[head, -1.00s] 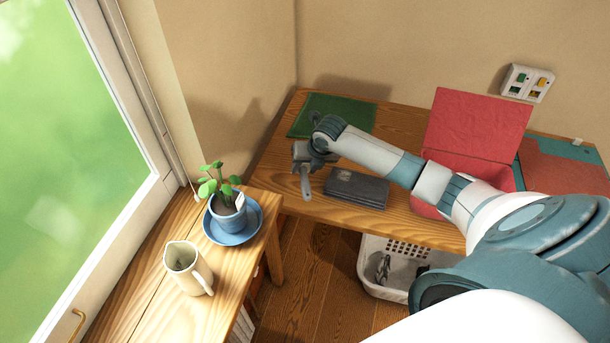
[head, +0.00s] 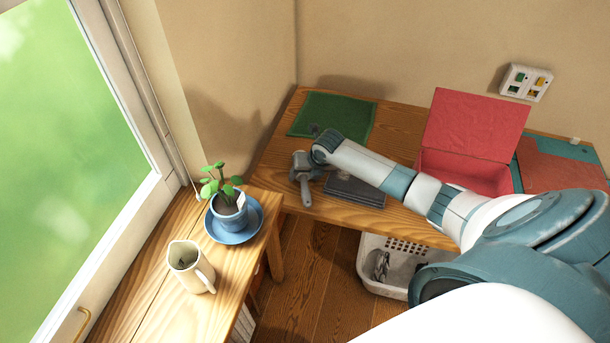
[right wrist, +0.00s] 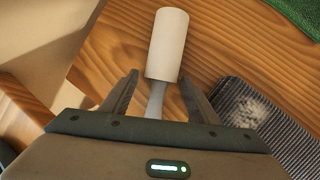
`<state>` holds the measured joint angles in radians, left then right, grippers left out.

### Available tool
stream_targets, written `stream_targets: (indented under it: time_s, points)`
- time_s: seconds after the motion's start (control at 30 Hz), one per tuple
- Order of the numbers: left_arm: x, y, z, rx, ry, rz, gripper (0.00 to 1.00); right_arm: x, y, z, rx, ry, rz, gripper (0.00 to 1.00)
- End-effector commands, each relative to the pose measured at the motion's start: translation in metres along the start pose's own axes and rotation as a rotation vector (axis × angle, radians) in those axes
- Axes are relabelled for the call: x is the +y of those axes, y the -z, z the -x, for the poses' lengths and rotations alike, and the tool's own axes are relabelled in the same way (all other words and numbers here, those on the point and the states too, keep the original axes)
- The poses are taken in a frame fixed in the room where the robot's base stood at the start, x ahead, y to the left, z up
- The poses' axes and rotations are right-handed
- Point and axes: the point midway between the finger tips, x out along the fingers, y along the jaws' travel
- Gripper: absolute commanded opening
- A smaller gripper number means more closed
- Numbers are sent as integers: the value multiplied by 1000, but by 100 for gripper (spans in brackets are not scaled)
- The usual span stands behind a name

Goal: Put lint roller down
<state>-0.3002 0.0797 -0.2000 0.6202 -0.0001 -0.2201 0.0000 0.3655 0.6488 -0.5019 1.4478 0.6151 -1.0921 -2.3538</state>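The lint roller (right wrist: 168,42) shows in the right wrist view, with a white roll and a grey handle. It appears to lie on the wooden desk (head: 395,222), with the roll beyond my fingertips. My right gripper (right wrist: 159,80) has its fingers apart, one on each side of the handle, with gaps between. I cannot make out the roller clearly there. My left gripper is not in view.
A green mat (head: 335,115) lies at the back of the desk. An open red box (head: 470,130) stands to the right. A white basket (head: 382,285) is below. A potted plant (head: 228,205) and a jug (head: 188,268) stand on the bench at left.

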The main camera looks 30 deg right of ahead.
Motion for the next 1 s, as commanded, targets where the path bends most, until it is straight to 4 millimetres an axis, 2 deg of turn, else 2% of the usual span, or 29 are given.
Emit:
stream_targets:
  time_s: [0.33,0.57,0.77,1.0]
  points:
    - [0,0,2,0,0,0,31,0,0,2,1,2,0,59]
    - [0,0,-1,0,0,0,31,-1,-2,12,-2,2,2,59]
    - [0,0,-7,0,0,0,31,-1,-1,36,-2,3,4,59]
    - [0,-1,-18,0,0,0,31,0,-2,75,-3,1,4,59]
